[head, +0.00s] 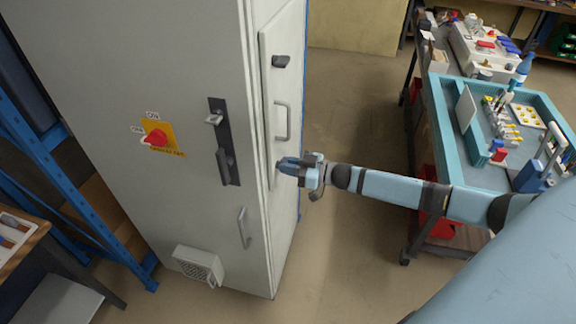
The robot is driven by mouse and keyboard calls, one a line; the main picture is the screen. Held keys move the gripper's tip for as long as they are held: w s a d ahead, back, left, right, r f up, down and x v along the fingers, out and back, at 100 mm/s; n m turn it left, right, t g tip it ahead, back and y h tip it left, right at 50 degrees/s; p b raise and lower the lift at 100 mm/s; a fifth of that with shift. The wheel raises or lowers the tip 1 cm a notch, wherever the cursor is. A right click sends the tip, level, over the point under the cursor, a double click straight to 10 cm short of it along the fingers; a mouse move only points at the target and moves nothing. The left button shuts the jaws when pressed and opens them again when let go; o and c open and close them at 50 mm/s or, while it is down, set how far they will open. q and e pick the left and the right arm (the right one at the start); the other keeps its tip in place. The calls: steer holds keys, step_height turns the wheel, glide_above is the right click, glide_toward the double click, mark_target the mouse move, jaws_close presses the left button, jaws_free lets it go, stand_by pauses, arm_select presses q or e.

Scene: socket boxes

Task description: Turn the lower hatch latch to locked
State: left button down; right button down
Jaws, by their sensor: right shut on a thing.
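A tall light-grey cabinet (130,65) stands at the left. The narrow hatch (268,100) is on its right-hand face, with a dark upper latch (281,61) near the top and a grey pull handle (282,121) in the middle. My right gripper (285,166) reaches in from the right and is shut at the hatch's lower end, on the lower hatch latch. The fingers hide that latch, so I cannot tell how it is turned. My left gripper is not in view.
The cabinet front has a red rotary switch (155,138) on a yellow plate, a dark handle strip (225,140) and a vent (198,265). Bare floor (345,90) lies between cabinet and cart.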

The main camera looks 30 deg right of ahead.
steer(key=n+b, duration=0.1)
steer(key=n, duration=0.3)
steer(key=shift+a+f+n, duration=0.1)
steer(key=shift+n, duration=0.3)
steer(key=n+b, duration=0.1)
steer(key=n, duration=0.2)
steer(key=shift+s+n+b, duration=0.1)
steer(key=shift+n+b, duration=0.2)
steer(key=shift+b, duration=0.05)
steer(key=n+b, duration=0.2)
steer(key=n, duration=0.2)
steer(key=shift+f+n, duration=0.15)
steer(key=shift+n, duration=0.15)
steer(key=shift+a+n+b, duration=0.1)
steer(key=shift+n+b, duration=1.15)
steer(key=shift+n, duration=0.85)
steer(key=c, duration=1.2)
jaws_free()
steer(key=shift+o, duration=0.2)
